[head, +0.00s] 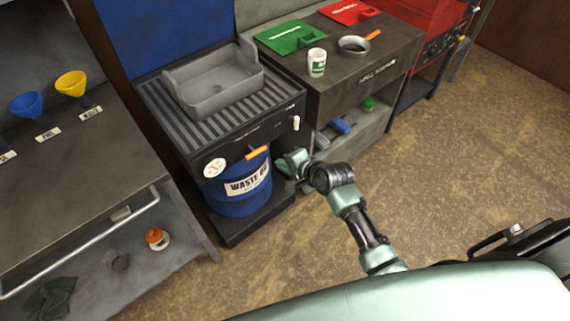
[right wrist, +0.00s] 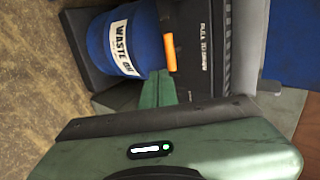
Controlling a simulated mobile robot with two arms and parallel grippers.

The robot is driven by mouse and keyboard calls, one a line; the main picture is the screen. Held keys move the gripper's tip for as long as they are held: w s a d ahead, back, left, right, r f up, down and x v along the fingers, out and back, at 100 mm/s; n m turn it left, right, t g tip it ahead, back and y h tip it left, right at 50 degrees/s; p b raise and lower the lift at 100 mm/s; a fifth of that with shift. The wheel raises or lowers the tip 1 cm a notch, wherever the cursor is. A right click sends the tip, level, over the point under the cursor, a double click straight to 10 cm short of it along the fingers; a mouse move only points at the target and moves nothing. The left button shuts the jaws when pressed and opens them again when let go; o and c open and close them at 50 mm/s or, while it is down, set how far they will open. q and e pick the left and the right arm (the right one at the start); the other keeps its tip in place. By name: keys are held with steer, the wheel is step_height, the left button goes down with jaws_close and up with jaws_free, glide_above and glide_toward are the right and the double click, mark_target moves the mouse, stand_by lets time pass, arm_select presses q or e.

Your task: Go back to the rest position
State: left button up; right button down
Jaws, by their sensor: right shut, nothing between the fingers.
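My right arm reaches forward in the head view, and its green right gripper (head: 284,164) is beside the blue waste oil drum (head: 238,189). The gripper is shut and empty. In the right wrist view, its fingers (right wrist: 158,88) point toward the drum (right wrist: 122,42) and the orange handle (right wrist: 169,52) on the drain cabinet. The orange handle also shows in the head view (head: 257,153), just above and left of the gripper. I cannot tell whether the gripper touches the cabinet. My left gripper is out of view.
A grey basin (head: 213,85) sits on the drain cabinet's grate. A spill bench (head: 400,50) on the right holds a white cup (head: 317,62) and a metal pan (head: 353,45). A workbench (head: 75,170) stands at left. Brown floor (head: 440,150) is open at right.

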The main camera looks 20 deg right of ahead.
steer(key=s+d+f+n+g+h, duration=0.1)
steer(key=s+d+f+n+g, duration=0.2)
steer(key=s+f, duration=0.9)
steer(key=s+f+n+g+h, duration=0.15)
steer(key=s+f+n, duration=0.5)
steer(key=f, duration=0.85)
steer(key=s+d+f+n+g, duration=0.1)
steer(key=s+f, duration=0.3)
steer(key=s, duration=0.6)
steer(key=s+f+n+g, duration=0.2)
steer(key=s+f+n, duration=0.1)
steer(key=s, duration=0.6)
steer(key=s+d+f+n+g+h, duration=0.1)
steer(key=s+f+n, duration=0.2)
steer(key=s, duration=0.7)
steer(key=shift+s+d+f+b, duration=0.3)
steer(key=shift+s+f, duration=0.05)
steer(key=shift+f, duration=0.55)
